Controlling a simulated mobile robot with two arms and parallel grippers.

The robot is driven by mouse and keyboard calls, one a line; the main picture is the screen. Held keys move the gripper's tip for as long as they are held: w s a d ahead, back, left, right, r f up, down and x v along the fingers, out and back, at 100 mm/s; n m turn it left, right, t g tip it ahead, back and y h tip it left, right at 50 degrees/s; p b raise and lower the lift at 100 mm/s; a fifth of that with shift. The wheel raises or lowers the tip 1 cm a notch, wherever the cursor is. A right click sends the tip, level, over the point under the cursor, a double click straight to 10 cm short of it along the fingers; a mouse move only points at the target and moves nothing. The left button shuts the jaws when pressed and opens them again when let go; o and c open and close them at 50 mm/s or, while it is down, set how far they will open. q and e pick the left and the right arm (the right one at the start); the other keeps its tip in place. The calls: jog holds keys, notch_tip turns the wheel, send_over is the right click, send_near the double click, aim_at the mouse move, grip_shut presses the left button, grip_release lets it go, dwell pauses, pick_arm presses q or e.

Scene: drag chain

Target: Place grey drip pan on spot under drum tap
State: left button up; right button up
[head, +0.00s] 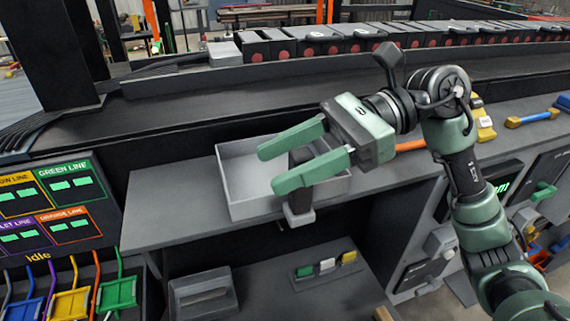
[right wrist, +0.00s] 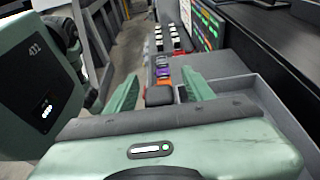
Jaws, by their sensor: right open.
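A light grey square tray that looks like the drip pan (head: 232,187) lies on the grey ledge, open side up. Its rim also shows at the right in the right wrist view (right wrist: 283,112). My right gripper (head: 268,168) is open above the pan, its two green fingers pointing left in the head view. A dark upright post or handle (head: 300,172) on a small light grey foot shows between the fingers at the pan's front right; I cannot tell whether they touch. I cannot make out a drum tap or a marked spot. My left gripper is not in view.
The grey ledge (head: 155,215) is bare left of the pan. A dark conveyor (head: 200,110) runs behind, with a row of dark boxes (head: 330,40) beyond. Small green, white and yellow blocks (head: 327,265) sit on the lower shelf. A line panel (head: 62,205) stands left.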

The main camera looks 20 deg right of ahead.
jog(key=shift+s+a+f, duration=0.1)
jog(key=shift+a+f, duration=0.05)
jog(key=shift+a, duration=0.25)
jog(key=shift+d, duration=0.1)
grip_shut()
dwell(1.1)
